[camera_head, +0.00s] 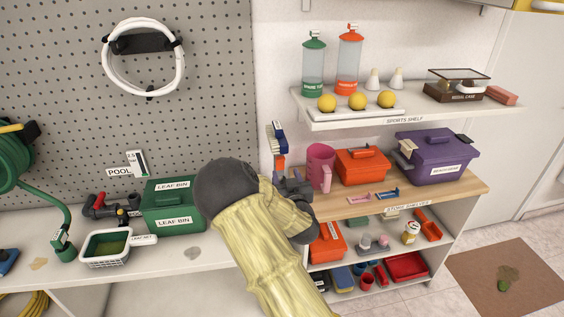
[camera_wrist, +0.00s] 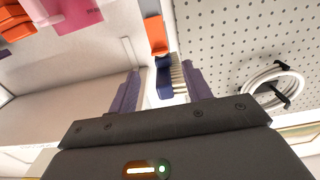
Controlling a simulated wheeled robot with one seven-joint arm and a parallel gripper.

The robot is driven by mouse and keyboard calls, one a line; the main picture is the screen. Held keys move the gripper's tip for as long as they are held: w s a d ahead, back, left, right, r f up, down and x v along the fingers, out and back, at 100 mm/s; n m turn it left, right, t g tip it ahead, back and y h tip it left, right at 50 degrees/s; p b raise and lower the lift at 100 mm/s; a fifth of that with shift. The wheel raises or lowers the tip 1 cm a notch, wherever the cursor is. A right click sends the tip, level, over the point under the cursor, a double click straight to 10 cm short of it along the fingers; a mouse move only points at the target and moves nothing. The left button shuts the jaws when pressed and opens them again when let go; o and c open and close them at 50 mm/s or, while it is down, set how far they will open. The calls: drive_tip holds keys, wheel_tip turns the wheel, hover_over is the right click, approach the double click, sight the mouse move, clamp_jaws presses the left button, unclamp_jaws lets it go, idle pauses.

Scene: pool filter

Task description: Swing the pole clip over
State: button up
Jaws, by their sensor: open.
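A brush with a blue head and pale bristles (camera_head: 277,138) stands upright by the wall between the pegboard and the shelves. An orange piece (camera_head: 280,161) sits just below its head. I cannot tell whether this is the pole clip or part of the pole. My gripper (camera_head: 290,182) is close below and in front of it and hides what is lower. In the wrist view the blue brush head (camera_wrist: 164,78) shows between the open purple fingers of my gripper (camera_wrist: 164,85), with the orange piece (camera_wrist: 155,35) beyond. Nothing is visibly gripped.
The green leaf bin (camera_head: 173,206) stands left of my arm. A white hose ring (camera_head: 144,57) hangs on the pegboard.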

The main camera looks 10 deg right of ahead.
sight(281, 160)
drive_tip(key=w+p, duration=0.1)
drive_tip(key=w, duration=0.6)
drive_tip(key=c, duration=1)
